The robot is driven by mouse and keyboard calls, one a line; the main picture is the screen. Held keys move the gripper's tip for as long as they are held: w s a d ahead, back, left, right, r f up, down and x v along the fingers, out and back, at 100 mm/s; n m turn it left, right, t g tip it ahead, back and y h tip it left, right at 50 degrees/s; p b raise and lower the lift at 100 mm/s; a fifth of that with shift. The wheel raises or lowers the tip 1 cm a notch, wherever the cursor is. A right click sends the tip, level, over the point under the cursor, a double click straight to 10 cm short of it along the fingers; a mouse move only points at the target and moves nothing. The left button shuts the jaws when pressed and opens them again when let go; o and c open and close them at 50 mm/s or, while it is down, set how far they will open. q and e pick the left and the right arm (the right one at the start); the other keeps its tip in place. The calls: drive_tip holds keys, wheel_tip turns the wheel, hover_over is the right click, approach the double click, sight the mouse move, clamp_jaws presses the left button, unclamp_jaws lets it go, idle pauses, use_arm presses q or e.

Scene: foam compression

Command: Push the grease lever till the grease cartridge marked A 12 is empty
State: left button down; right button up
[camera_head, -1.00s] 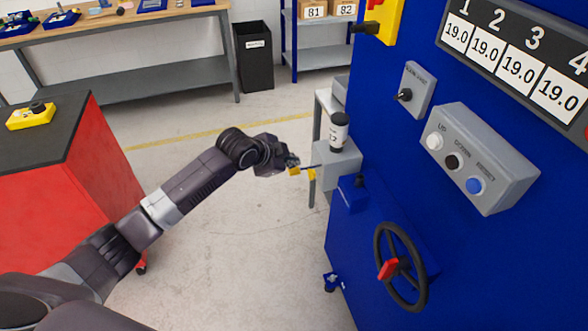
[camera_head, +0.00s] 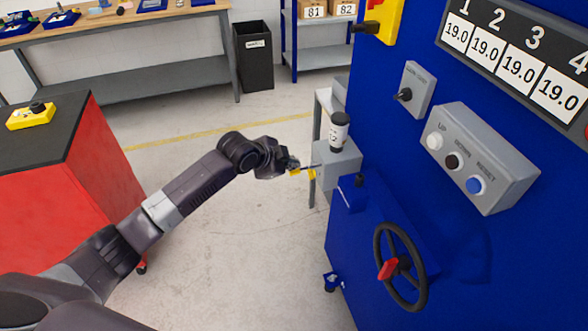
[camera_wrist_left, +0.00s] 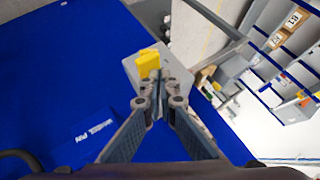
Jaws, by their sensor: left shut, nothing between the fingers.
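The grease cartridge (camera_head: 339,132) is white with a black cap and stands upright on a grey pump block (camera_head: 343,160) on the blue machine's left side. Its label is only partly readable, and its fill level does not show. The yellow-ended grease lever (camera_head: 296,172) sticks out left from the block; its yellow end also shows in the left wrist view (camera_wrist_left: 148,61). My left gripper (camera_head: 291,164) is shut and empty, with its fingertips (camera_wrist_left: 160,82) right at the yellow end. I cannot tell whether they touch it. My right gripper is out of view.
The blue machine (camera_head: 345,240) fills the right side, with a black handwheel (camera_head: 401,266) and a button box (camera_head: 480,160). A red cabinet (camera_head: 70,200) stands at left. The floor between them is clear. A black bin (camera_head: 254,57) stands behind.

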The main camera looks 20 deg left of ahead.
use_arm(q)
drive_tip(key=shift+f+b, duration=0.3)
drive_tip(key=shift+f, duration=0.3)
idle(0.3)
drive_tip(key=shift+s+f+b, duration=0.1)
drive_tip(key=shift+f+b, duration=0.2)
drive_tip(key=shift+f, duration=0.4)
idle(0.5)
idle(0.5)
drive_tip(key=shift+r+p, duration=1.8)
drive_tip(key=shift+p, duration=0.1)
drive_tip(key=shift+r, duration=0.1)
wheel_tip(320, 180, up, 5)
drive_tip(key=p, duration=0.5)
